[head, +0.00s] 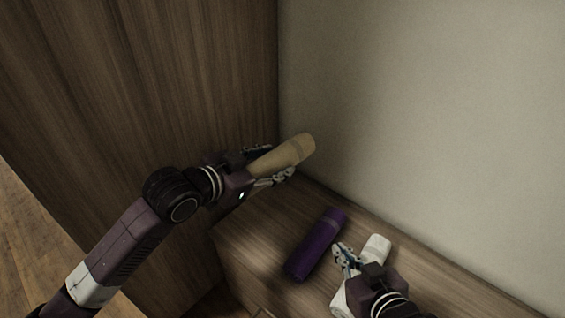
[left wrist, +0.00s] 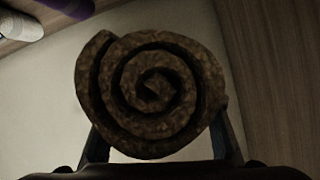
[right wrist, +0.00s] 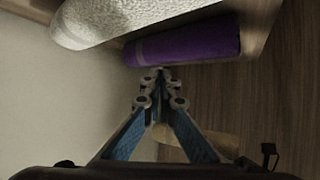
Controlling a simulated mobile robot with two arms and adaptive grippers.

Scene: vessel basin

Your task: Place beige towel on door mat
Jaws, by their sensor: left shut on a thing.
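The beige towel (head: 283,157) is rolled up and held in the air in my left gripper (head: 272,166), above the wooden surface and close to the wall. Its spiral end (left wrist: 152,88) fills the middle of the left wrist view, with the gripper's fingers on both sides. My right gripper (head: 346,262) is beside the white roll in the head view. In the right wrist view its fingertips (right wrist: 160,88) come together with nothing visible between them. No door mat shows in any view.
A purple rolled towel (head: 315,245) and a white rolled towel (head: 375,248) lie on the wooden surface (head: 262,235). A tall wooden panel (head: 150,80) stands at the left and a pale wall (head: 430,120) behind. Wooden floor (head: 35,245) shows at lower left.

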